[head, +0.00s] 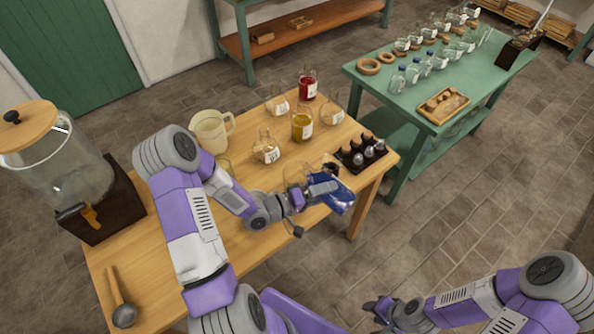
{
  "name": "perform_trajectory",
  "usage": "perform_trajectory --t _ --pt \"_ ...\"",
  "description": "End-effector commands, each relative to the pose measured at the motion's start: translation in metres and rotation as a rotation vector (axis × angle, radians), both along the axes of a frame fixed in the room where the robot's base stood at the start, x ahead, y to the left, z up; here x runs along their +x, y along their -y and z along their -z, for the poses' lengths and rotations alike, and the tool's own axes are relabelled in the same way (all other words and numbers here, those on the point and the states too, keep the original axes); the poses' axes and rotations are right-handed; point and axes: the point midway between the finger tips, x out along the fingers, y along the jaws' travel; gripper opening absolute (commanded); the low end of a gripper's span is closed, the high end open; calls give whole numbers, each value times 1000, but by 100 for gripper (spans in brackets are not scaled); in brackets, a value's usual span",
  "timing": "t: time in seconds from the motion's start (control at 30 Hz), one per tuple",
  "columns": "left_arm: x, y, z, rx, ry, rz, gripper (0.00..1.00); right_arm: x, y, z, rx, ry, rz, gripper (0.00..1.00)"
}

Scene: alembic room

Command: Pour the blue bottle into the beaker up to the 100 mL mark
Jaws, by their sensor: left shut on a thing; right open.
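My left gripper (325,188) is shut on the blue bottle (341,204) over the front right part of the wooden table. The bottle is tilted well over, and the gripper hides part of it. A clear glass vessel (294,174) stands just behind my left wrist and is partly hidden; I cannot tell whether it is the beaker. Its marks and any liquid level are too small to read. My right gripper (374,309) is open and empty, low over the floor right of the table.
Red (307,88) and yellow (302,126) liquid vessels, clear labelled glassware (266,150), and a pitcher (210,133) stand on the table (150,270). A dark rack (350,160) of small bottles is beside the blue bottle. A ladle (121,305) lies front left. A dispenser (60,170) stands left.

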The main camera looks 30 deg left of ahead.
Motion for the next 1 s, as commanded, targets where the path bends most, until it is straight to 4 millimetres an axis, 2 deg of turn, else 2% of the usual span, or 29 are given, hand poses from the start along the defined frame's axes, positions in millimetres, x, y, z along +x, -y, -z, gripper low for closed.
perform_trajectory --t 1.0 --pt "0 1 -5 -37 0 2 21 0 0 -4 0 0 0 43"
